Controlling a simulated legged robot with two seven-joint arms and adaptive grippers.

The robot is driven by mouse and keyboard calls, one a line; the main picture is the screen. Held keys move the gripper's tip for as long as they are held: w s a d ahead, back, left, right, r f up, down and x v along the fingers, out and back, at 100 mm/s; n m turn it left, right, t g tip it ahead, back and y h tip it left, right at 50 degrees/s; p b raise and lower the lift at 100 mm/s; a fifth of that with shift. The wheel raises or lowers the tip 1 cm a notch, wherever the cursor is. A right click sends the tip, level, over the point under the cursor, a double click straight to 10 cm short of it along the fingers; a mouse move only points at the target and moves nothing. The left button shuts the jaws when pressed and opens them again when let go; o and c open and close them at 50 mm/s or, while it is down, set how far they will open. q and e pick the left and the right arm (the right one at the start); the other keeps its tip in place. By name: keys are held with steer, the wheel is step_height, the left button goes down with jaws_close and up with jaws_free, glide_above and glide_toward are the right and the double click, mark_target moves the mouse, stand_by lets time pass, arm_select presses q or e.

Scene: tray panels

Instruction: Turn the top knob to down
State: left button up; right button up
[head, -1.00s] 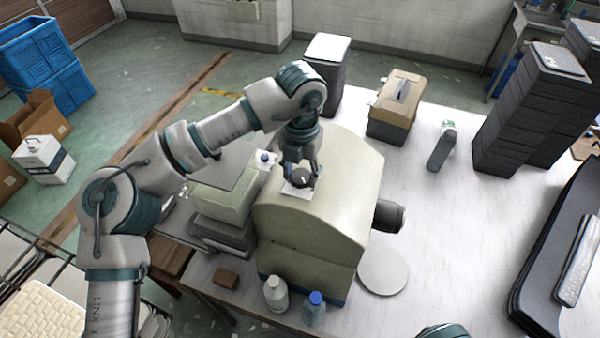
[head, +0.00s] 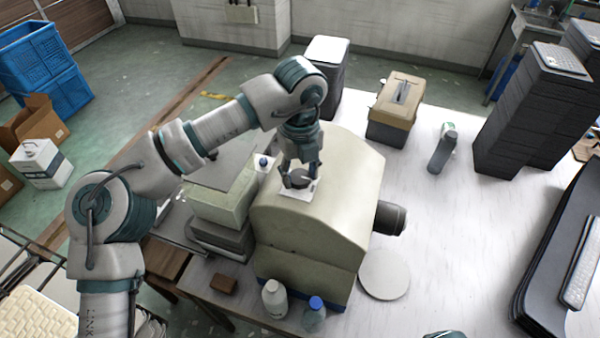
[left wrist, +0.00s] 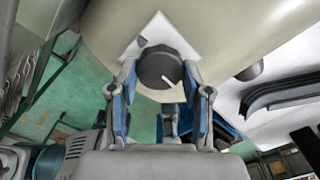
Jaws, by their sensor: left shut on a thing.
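The top knob (head: 299,181) is a dark round knob with a white pointer mark, on a white square plate (head: 287,191) on top of the beige rounded housing (head: 322,212). My left gripper (head: 301,172) reaches down onto it from above, shut on it. In the left wrist view the knob (left wrist: 159,68) sits between the two fingertips, and its white mark points to the picture's lower right. The fingers partly hide the knob in the head view. My right gripper is not in view.
Two bottles (head: 275,299) (head: 314,315) and a brown block (head: 223,283) stand in front. A round grey disc (head: 385,274) lies to the right. The white table further right has clear room.

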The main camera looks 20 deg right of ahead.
mark_target(301, 173)
arm_select(q)
steer(key=shift+w+n, duration=0.1)
steer(key=shift+n, duration=0.3)
steer(key=o, duration=1)
steer(key=shift+c, duration=0.2)
steer(key=shift+o, duration=1)
steer(key=shift+w, duration=0.2)
steer(key=shift+s+d+r, duration=0.1)
steer(key=shift+s+r, duration=0.05)
step_height(301, 173, up, 12)
steer(key=shift+w+f, duration=0.25)
steer(key=shift+d, duration=0.1)
